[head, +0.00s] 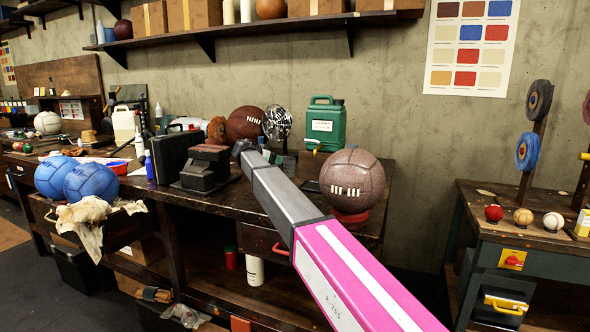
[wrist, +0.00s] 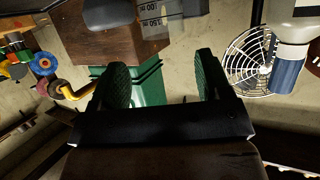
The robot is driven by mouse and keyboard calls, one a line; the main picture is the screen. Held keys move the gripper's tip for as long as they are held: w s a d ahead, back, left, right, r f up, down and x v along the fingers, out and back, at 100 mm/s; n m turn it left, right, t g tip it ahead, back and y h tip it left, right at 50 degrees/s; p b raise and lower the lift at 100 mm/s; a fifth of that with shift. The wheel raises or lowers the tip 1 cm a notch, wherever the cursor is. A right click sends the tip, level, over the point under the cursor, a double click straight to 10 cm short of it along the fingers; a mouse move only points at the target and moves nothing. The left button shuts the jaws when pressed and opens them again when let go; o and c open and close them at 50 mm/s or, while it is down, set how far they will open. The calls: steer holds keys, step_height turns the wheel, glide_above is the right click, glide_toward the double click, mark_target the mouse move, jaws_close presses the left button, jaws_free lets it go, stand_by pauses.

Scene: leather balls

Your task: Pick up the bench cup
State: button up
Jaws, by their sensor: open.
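I cannot make out the bench cup for sure in either view. In the wrist view my gripper (wrist: 162,64) has its two dark green ridged fingers well apart, with nothing held between them. The green jug (wrist: 148,82) is behind the fingers there, and the picture looks upside down. In the head view my arm reaches over the bench; the gripper's fingers are not clear at its far end. The green jug (head: 324,125) stands at the back of the bench, right of the arm's end.
A brown ball (head: 351,180) rests on a red ring at the bench's right. A dark press-like block (head: 207,168) is to the left. Blue balls (head: 88,183) sit farther left.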

mark_target(285, 161)
steer(key=x, duration=0.5)
steer(key=shift+w, duration=0.1)
steer(key=shift+r+x, duration=0.2)
steer(key=shift+x, duration=1.05)
steer(key=shift+r+x, duration=0.2)
steer(key=shift+x, duration=1.1)
steer(key=shift+w+d, duration=0.15)
steer(key=c, duration=0.6)
